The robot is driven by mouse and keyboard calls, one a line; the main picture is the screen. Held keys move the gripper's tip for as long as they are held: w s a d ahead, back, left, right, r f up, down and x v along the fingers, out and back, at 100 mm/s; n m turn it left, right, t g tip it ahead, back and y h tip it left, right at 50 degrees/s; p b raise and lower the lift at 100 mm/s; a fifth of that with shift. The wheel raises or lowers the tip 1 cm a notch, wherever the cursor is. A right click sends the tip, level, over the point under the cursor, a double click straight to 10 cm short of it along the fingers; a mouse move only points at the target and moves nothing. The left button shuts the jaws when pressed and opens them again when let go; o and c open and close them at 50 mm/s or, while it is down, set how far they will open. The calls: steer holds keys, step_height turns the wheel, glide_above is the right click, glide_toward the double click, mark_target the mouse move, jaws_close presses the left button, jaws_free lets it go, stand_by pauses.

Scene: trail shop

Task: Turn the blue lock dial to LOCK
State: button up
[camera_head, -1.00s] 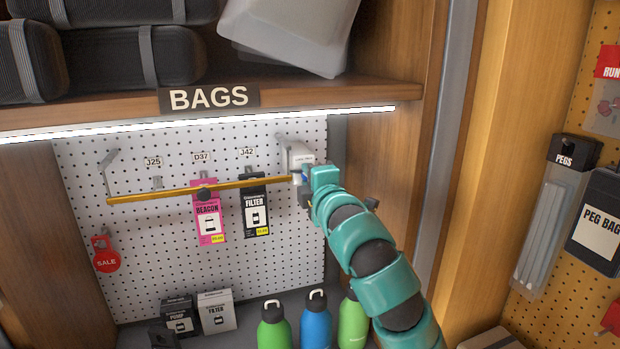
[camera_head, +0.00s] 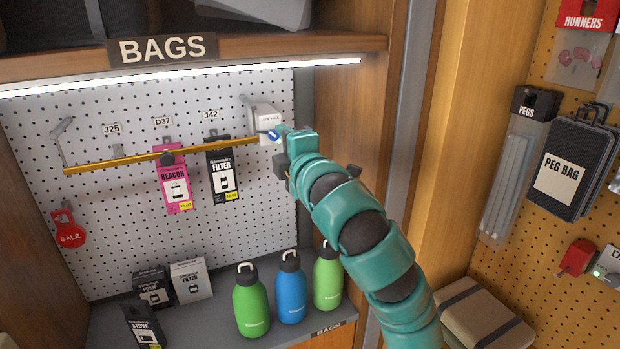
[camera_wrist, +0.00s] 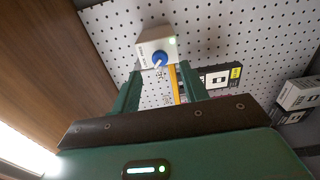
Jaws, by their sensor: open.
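The blue lock dial (camera_head: 273,135) sits on the front of a white lock box (camera_head: 263,117) at the right end of the gold bar, on the pegboard.
Several bottles, including a blue one (camera_head: 291,292), stand on the shelf below. A wooden side panel (camera_head: 350,130) is close on the right.

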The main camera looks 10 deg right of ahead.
steer(key=b+v, duration=1.1)
steer(key=v, duration=0.1)
steer(key=shift+s, duration=0.2)
stand_by(0.3)
